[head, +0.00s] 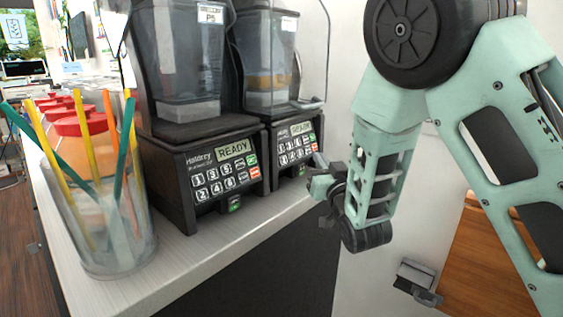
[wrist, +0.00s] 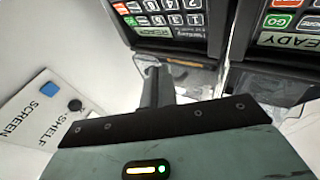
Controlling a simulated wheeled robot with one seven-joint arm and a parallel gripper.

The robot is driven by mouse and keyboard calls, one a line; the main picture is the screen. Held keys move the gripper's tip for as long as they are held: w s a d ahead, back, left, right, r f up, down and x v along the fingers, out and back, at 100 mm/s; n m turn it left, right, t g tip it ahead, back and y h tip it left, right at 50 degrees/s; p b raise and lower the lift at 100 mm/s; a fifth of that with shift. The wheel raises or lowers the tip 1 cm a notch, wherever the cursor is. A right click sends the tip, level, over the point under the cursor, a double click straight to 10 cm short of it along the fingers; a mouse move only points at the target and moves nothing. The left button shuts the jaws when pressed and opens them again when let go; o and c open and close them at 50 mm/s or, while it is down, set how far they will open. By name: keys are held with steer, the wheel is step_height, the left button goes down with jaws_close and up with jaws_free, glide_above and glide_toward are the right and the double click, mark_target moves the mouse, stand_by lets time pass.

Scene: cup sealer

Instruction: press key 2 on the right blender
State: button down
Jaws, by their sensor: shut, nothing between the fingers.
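The right blender (head: 285,110) stands on the counter behind the left blender (head: 190,130). Its black key panel (head: 295,144) has a lit display and small keys; the number 2 key sits low at the panel's left and is too small to read surely. In the wrist view the right blender's panel (wrist: 165,15) appears upside down at the top, partly cut off. My gripper (head: 314,165) is shut and empty, just in front of the right blender's panel near its right end. In the wrist view its dark fingers (wrist: 152,80) point toward the blender base, apart from the keys.
The left blender's READY panel also shows in the wrist view (wrist: 290,25). A clear cup of colored straws (head: 100,220) stands at the counter's near left, before red-lidded containers (head: 80,123). A white plate marked SCREEN and SHELF (wrist: 45,110) carries blue and black buttons.

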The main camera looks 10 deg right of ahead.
mark_target(284, 156)
steer(key=w+a+f, duration=0.1)
steer(key=w, duration=0.1)
steer(key=w+a+f, duration=0.1)
steer(key=w+a, duration=0.1)
steer(key=w+a+b, duration=0.1)
steer(key=w, duration=0.1)
steer(key=shift+w+a+f, duration=0.2)
steer(key=shift+a+f, duration=0.05)
steer(key=shift+f, duration=0.15)
steer(key=shift+w+a, duration=0.15)
steer(key=shift+w, duration=0.05)
steer(key=shift+w+a+f+b, duration=0.1)
steer(key=shift+b, duration=0.2)
stand_by(1.6)
steer(key=shift+w+a, duration=0.1)
steer(key=shift+w, duration=0.1)
steer(key=shift+w+a+b, duration=0.15)
steer(key=shift+a+b, duration=0.15)
steer(key=shift+b, duration=0.2)
stand_by(0.5)
steer(key=shift+a+f, duration=0.1)
steer(key=shift+a, duration=0.15)
stand_by(0.6)
steer(key=shift+s+d+b, duration=0.2)
steer(key=shift+b, duration=0.1)
stand_by(0.4)
